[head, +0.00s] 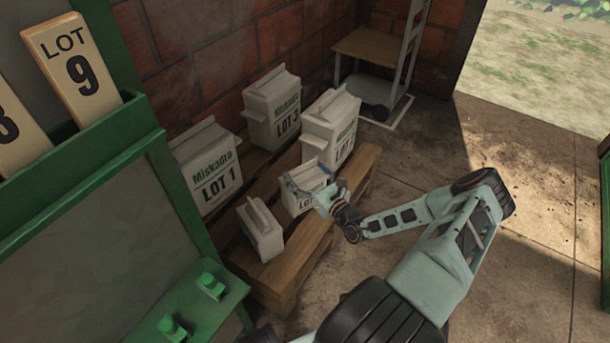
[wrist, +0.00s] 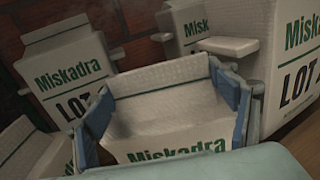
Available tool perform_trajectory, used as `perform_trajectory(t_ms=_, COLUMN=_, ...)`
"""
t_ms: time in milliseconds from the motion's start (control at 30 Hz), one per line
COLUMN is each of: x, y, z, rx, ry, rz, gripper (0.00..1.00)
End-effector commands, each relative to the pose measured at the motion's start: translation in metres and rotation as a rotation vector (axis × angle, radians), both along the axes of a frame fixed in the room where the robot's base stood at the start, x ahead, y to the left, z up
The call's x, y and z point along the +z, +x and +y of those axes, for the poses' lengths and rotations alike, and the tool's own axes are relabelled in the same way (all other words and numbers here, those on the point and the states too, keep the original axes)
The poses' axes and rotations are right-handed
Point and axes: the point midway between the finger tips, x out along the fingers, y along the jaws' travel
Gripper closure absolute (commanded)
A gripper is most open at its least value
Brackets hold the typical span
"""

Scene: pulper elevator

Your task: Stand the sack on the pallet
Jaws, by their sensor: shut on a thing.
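My gripper (head: 312,190) is shut on a small white sack (head: 300,202) with green and black print. The sack is upright at the front of the wooden pallet (head: 290,268), over its boards; whether its base touches them I cannot tell. In the wrist view the held sack (wrist: 165,110) fills the middle, with blue fingers (wrist: 160,105) on both its sides. Its print reads Miskadra, and the lower part is hidden by my gripper.
Other white sacks stand on the pallet: LOT 1 (head: 210,172) at left, LOT 3 (head: 272,112) behind, one (head: 332,122) at right, and a small one (head: 260,232) in front. A green rack (head: 165,190) stands left. A hand truck (head: 385,90) stands behind. Floor at right is clear.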

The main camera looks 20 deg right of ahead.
Motion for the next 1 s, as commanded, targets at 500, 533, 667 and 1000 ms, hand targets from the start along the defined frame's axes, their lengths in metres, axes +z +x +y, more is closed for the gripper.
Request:
perform_trajectory(t_ms=500, x=-0.016, y=0.000, z=0.005, rx=-0.006, ry=0.000, rz=-0.006, gripper=0.79)
perform_trajectory(t_ms=533, x=-0.017, y=0.000, z=0.005, rx=-0.006, ry=0.000, rz=-0.006, gripper=0.79)
perform_trajectory(t_ms=667, x=-0.020, y=-0.001, z=0.005, rx=-0.005, ry=0.000, rz=-0.001, gripper=0.15)
perform_trajectory(t_ms=1000, x=-0.020, y=-0.001, z=0.005, rx=-0.005, ry=0.000, rz=0.000, gripper=0.04)
